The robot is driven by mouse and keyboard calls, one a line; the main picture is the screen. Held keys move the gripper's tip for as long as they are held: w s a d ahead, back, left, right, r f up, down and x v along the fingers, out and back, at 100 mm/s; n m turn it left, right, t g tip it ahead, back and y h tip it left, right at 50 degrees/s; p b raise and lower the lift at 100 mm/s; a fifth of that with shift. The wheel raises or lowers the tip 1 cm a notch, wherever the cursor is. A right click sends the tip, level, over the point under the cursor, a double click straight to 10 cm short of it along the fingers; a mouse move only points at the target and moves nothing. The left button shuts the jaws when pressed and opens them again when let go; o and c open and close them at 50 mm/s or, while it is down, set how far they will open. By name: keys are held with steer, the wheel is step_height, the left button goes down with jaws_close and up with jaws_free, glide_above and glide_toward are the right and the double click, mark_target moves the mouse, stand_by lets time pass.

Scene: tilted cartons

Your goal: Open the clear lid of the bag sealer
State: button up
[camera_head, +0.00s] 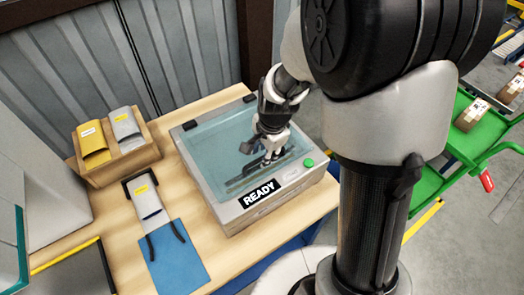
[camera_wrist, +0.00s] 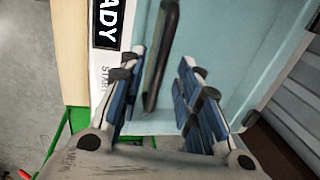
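The bag sealer (camera_head: 279,198) is a grey box on the wooden table, with a "READY" display and a green button on its front. Its clear bluish lid (camera_head: 207,143) lies flat and closed on top; it also fills much of the wrist view (camera_wrist: 232,40). A long dark bar handle (camera_wrist: 161,58) runs along the lid near the front edge. My gripper (camera_head: 262,150) is over the lid at this handle. In the wrist view, my gripper's blue-padded fingers (camera_wrist: 163,82) are spread, with the handle between them and gaps on both sides. Contact with the lid is unclear.
A wooden tray (camera_head: 122,163) with yellow and grey pouches stands left of the sealer. A grey pouch (camera_head: 146,201) and a blue mat (camera_head: 175,262) lie on the table in front. A corrugated wall rises behind. A green cart (camera_head: 462,150) with cartons stands at right.

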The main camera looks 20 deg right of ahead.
steer(key=shift+w+f, duration=0.15)
steer(key=shift+f, duration=0.6)
steer(key=shift+c, duration=0.2)
jaws_close()
